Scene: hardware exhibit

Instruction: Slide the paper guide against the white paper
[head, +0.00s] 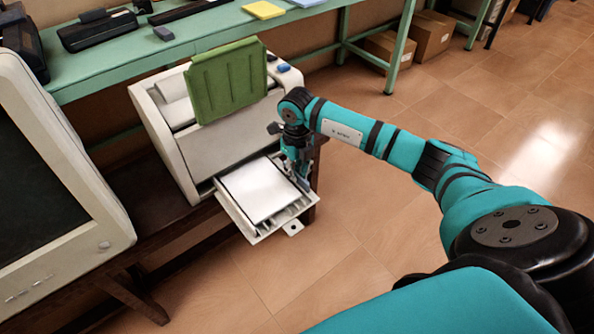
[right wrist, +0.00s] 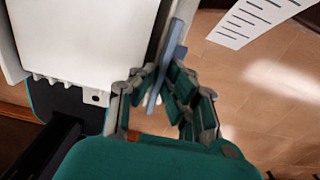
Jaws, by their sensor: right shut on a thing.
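The white paper (head: 258,190) lies flat in the pulled-out tray (head: 245,228) of the printer. It also fills the upper left of the right wrist view (right wrist: 85,40). My right gripper (head: 301,180) is at the tray's right side, beside the paper. In the right wrist view its fingers (right wrist: 163,88) are shut on a thin blue-grey upright piece, the paper guide (right wrist: 172,55). The guide stands close to the paper's right edge; I cannot tell whether they touch. In the head view my gripper mostly hides the guide. My left gripper is not in view.
The cream printer (head: 185,140) with a raised green cover (head: 228,82) stands behind the tray. A large monitor (head: 50,180) is at the left. A green bench (head: 200,40) with devices runs along the back. Open tiled floor lies to the right.

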